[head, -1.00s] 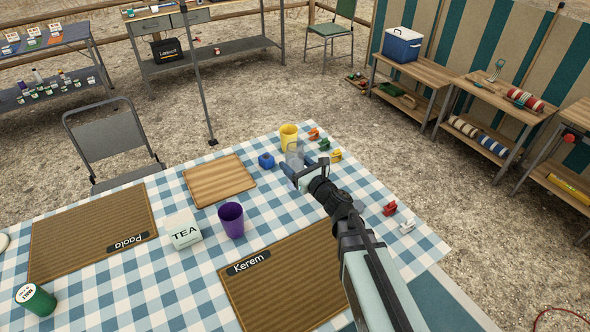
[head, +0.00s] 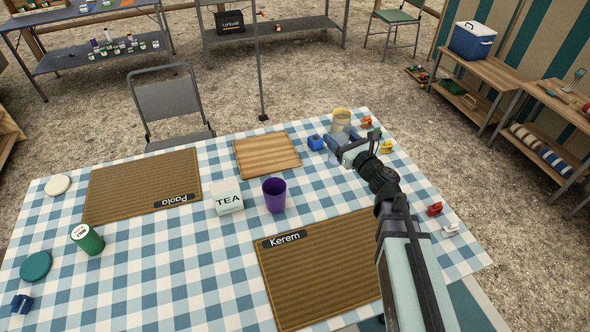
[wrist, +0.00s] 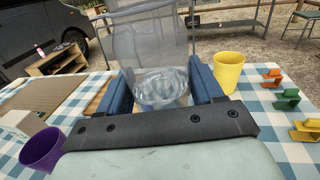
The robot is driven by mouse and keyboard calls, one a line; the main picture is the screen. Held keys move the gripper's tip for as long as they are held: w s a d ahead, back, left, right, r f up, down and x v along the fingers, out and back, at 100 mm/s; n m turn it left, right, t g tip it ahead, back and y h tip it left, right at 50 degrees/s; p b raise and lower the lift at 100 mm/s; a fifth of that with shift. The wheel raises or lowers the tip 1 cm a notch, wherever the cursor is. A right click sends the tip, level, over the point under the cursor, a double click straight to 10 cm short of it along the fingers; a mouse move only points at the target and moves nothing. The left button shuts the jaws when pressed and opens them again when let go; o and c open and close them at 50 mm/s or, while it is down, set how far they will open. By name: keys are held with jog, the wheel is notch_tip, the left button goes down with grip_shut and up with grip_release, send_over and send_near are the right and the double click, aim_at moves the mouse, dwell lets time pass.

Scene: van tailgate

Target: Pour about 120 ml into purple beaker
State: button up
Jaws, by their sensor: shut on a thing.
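The purple beaker (head: 275,196) stands upright on the checked cloth, right of the tea box; it also shows at the lower left of the wrist view (wrist: 40,151). My gripper (head: 349,149) is shut on a clear container (wrist: 148,38), with its blue fingers on either side. The container is roughly upright, with clear liquid low inside it. It is at the far right of the table, well away from the purple beaker. In the head view it partly overlaps the yellow cup (wrist: 228,72), which stands behind it. I cannot tell how high the container is above the cloth.
The tea box (head: 228,199), a wooden board (head: 267,155) and a blue object (head: 316,142) are nearby. The Kerem mat (head: 315,275) lies in front of the beaker. Coloured clips, one of them red (head: 434,209), line the right edge. Cloth between beaker and board is clear.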

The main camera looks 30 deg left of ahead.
jog(key=s+a+f+n+g+y, duration=0.3)
jog(key=s+a+f+n+g, duration=0.4)
jog(key=a+g, duration=0.3)
jog(key=shift+s+a+f+n+g, duration=0.3)
jog(key=shift+s+n+g, duration=0.2)
jog(key=shift+g, duration=0.4)
jog(key=shift+d+r+n, duration=0.1)
jog(key=shift+n, duration=0.2)
jog(key=n+t+h, duration=0.1)
jog(key=n, duration=0.2)
jog(key=n+t+h, duration=0.1)
jog(key=n, duration=0.7)
jog(key=shift+s+r+t+h, duration=0.2)
jog(key=shift+s+t+h, duration=0.05)
jog(key=shift+t+h, duration=0.15)
jog(key=shift+n, duration=0.3)
